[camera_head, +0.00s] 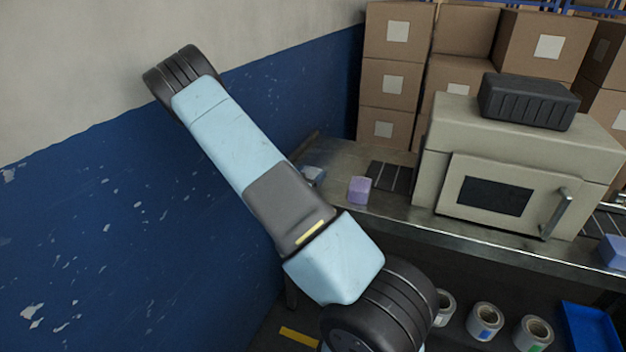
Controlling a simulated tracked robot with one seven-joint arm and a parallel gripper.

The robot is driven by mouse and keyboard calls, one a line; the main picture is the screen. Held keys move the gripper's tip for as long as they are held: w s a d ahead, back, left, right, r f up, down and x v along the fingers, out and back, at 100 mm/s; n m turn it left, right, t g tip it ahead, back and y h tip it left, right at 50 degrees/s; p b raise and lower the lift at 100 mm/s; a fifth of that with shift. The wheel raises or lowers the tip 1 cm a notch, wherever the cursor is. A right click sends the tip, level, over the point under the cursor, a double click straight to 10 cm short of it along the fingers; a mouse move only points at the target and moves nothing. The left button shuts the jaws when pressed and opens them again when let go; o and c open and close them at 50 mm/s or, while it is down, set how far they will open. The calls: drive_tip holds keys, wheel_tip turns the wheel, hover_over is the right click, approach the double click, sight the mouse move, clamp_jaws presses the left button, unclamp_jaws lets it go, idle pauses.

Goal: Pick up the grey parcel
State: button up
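No parcel that is plainly grey shows. A small blue-grey item (314,175) lies at the left end of the steel bench, partly hidden behind my arm; I cannot tell whether it is a parcel. A small purple parcel (359,190) stands on the bench just right of it, by the dark rollers. A blue-violet parcel (614,251) sits at the right edge of the picture, partly cut off. My gripper is not in view; only my light blue arm shows, crossing the left and middle of the picture.
A beige wrapping machine (445,135) with a windowed door stands on the steel bench (400,211), a dark ribbed case (527,102) on top. Cardboard boxes (398,32) are stacked behind. Film rolls (486,321) and a blue tray (592,329) are below. A blue-and-white wall (120,220) is at left.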

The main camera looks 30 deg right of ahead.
drive_tip(key=c, duration=0.8)
drive_tip(key=shift+r, duration=0.1)
drive_tip(key=shift+c, duration=0.2)
